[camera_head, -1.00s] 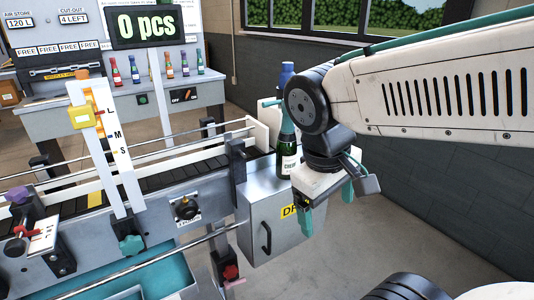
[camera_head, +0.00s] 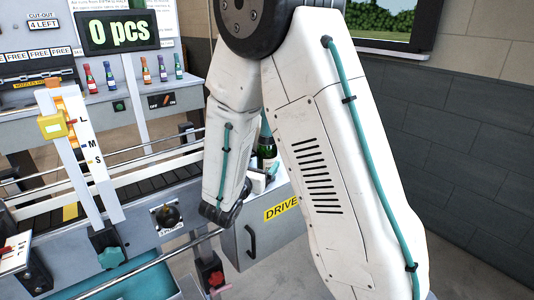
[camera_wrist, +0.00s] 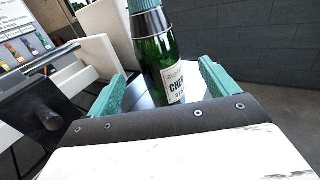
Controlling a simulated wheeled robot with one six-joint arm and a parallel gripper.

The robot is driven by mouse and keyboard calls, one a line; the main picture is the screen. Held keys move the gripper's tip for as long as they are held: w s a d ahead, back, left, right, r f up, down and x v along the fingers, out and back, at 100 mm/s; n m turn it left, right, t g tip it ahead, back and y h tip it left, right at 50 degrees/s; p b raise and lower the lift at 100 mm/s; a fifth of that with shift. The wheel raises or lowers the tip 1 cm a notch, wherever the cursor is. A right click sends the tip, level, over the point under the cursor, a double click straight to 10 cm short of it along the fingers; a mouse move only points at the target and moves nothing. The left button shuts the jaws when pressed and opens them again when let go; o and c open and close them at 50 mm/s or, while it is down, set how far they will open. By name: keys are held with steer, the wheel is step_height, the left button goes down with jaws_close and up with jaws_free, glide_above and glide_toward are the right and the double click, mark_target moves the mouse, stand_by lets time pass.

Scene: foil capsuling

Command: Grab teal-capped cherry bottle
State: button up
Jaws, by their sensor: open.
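The cherry bottle is dark green glass with a teal cap and a white label. It stands upright in the wrist view (camera_wrist: 153,48), with the cap cut by the top edge. In the head view the bottle (camera_head: 267,150) shows only in part, in the gap between my arm links. My gripper (camera_wrist: 161,74) is open, with one teal finger to the left of the bottle and one to the right. The bottle shows between or just beyond the fingertips; I cannot tell which. No contact is visible. In the head view my arm hides most of the gripper.
The box marked DRIVE (camera_head: 250,243) is beneath the bottle area. The conveyor (camera_head: 130,187) with its rails runs to the left. A pale upright plate (camera_wrist: 103,57) stands left of the bottle. Several small bottles (camera_head: 147,70) line the back bench. A grey wall is at right.

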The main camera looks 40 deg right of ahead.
mark_target(267, 152)
steer(key=shift+w+d+f, duration=0.15)
steer(key=shift+w+d, duration=0.05)
steer(key=shift+w, duration=0.15)
steer(key=x, duration=0.7)
steer(key=c, duration=1.7)
